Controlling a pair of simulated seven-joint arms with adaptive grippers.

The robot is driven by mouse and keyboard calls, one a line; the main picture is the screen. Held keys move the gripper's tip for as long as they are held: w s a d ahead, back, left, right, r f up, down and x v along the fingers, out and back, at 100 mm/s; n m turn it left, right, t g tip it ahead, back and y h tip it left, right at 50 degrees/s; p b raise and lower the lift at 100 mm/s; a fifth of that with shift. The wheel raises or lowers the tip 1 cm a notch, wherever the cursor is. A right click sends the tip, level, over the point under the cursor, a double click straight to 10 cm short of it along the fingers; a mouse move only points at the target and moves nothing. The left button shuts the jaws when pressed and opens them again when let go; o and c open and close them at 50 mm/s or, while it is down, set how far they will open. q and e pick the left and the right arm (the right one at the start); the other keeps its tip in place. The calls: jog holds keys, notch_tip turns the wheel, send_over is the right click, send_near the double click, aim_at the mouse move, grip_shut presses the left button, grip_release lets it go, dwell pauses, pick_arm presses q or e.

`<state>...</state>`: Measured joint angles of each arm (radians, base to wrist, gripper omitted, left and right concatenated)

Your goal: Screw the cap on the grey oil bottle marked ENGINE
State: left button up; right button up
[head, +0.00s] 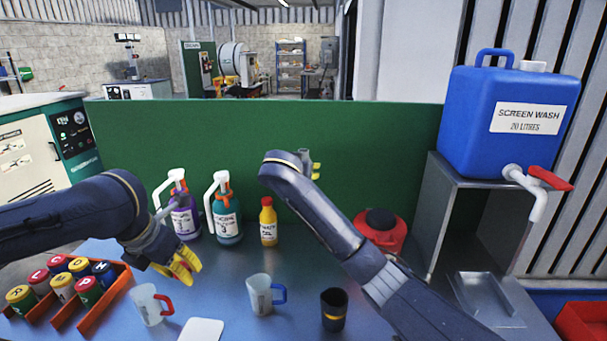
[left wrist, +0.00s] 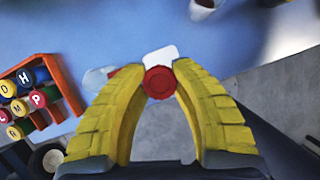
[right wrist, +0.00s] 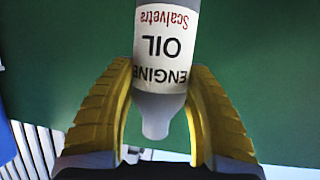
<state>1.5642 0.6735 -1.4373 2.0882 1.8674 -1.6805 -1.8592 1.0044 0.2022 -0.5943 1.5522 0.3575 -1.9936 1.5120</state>
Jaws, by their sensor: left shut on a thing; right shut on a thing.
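My right gripper (head: 316,171) is raised in front of the green panel and mostly hidden by its own arm. In the right wrist view, its yellow fingers (right wrist: 160,90) are shut on the grey oil bottle (right wrist: 165,104), whose white label reads ENGINE OIL. The bottle's narrow neck shows bare. In the head view only a small grey part of the bottle (head: 305,156) shows. My left gripper (head: 184,264) is over the left of the table, apart from the bottle. In the left wrist view, its fingertips (left wrist: 159,74) are shut on a round red cap (left wrist: 159,83).
An orange rack (head: 104,302) of lettered cans stands front left. Two mugs (head: 150,305) (head: 261,295), a black cup (head: 334,310) and a white pad (head: 201,331) lie in front. Bottles (head: 227,215) line the back. A red can (head: 381,234) and blue tank (head: 508,120) stand right.

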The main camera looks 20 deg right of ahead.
jog(key=shift+r, duration=0.3)
dwell(0.5)
